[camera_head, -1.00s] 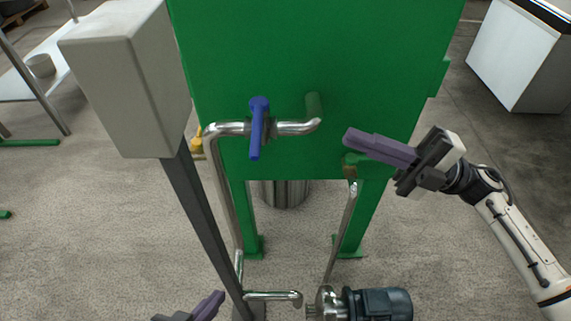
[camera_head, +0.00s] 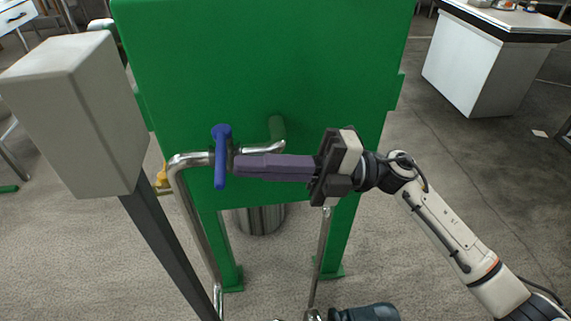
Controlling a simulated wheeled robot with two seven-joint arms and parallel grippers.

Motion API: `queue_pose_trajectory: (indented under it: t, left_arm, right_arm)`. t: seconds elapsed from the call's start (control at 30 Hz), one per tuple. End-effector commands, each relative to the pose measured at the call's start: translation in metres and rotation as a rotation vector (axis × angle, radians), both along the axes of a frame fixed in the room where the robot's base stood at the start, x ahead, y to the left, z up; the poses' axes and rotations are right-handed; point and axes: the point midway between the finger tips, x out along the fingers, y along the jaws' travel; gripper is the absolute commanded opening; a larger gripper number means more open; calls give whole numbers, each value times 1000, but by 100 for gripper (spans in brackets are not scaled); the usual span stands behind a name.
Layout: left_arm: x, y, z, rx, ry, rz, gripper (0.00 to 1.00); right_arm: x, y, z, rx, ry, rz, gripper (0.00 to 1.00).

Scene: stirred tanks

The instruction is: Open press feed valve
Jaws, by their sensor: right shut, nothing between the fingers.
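The press feed valve has a blue lever handle (camera_head: 221,165) on a shiny metal pipe (camera_head: 185,162) in front of the green press body (camera_head: 265,70). The lever hangs down, across the pipe's horizontal run. My right gripper (camera_head: 238,166) comes in from the right with its purple fingers shut and empty. Its fingertips are just right of the lever; I cannot tell whether they touch it. The fingers cover part of the pipe right of the valve. My left gripper is out of the picture.
A grey box (camera_head: 75,110) on a dark post stands close at the left. A yellow fitting (camera_head: 162,180) sits beside the pipe. A motor (camera_head: 365,312) is at the bottom edge. A white cabinet (camera_head: 475,65) stands back right, with open floor before it.

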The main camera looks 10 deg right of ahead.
Motion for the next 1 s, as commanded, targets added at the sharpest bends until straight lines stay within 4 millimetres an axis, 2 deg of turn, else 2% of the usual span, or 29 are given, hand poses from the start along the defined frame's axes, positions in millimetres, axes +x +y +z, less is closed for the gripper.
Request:
queue_pose_trajectory:
  t: [0.13, 0.63, 0.87, 1.0]
  left_arm:
    - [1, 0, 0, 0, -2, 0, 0]
    - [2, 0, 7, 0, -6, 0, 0]
    - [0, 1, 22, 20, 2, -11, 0]
    - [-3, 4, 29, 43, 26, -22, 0]
  right_arm:
    - [0, 8, 2, 2, 0, 0, 0]
    - [-1, 10, 3, 0, 1, -14, 0]
    - [-6, 19, 8, 1, 4, -104, 0]
    - [-10, 31, 10, 2, 6, -201, 0]
